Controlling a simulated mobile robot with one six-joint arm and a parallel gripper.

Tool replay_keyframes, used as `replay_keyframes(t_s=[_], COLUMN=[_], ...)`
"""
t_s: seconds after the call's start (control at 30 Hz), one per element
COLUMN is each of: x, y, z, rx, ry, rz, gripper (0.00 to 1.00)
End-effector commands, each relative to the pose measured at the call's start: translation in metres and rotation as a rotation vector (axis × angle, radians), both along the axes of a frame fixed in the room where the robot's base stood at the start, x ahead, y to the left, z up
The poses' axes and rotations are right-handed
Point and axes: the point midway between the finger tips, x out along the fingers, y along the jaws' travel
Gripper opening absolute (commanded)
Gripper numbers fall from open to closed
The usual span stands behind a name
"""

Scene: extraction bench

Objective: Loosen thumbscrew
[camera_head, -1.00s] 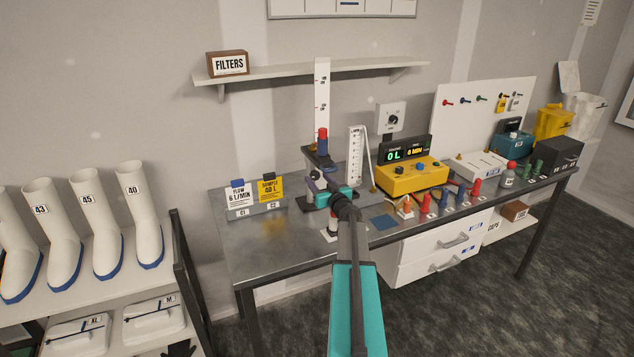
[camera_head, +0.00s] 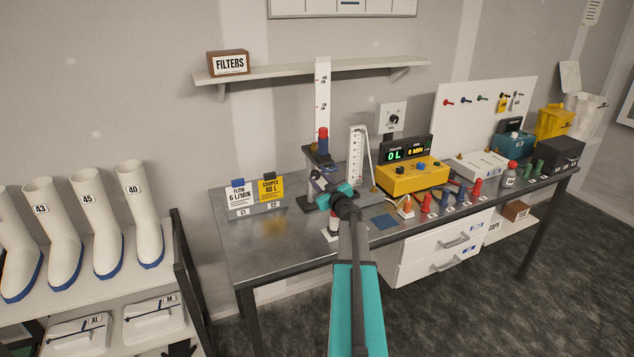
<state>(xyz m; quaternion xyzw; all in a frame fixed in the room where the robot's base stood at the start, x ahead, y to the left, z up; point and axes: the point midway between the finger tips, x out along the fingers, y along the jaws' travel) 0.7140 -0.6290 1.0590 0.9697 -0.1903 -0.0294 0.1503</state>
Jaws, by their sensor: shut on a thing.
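A stand with a tall white scale column (camera_head: 322,95) rises from the steel bench. My gripper (camera_head: 318,185) is at the front of the stand, just below the carriage, and is shut on a small part there. That part is probably the thumbscrew, but my gripper and its teal wrist mostly hide it. I cannot tell how far the screw is turned.
Two flow and sample cards (camera_head: 254,194) stand on the left of the bench (camera_head: 270,243). A yellow control box (camera_head: 412,178) and several red and blue pieces stand to the right. A shelf (camera_head: 310,72) hangs behind. The bench's front left is clear.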

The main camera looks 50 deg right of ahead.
Motion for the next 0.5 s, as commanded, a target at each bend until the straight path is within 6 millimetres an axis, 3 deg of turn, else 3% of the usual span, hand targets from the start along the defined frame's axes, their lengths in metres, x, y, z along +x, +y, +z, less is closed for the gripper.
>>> replay_keyframes(t_s=[0.5], x=[0.0014], y=[0.0026], z=[0.0000], rx=[-0.099], ry=[0.039], rz=[0.007], gripper=[0.08])
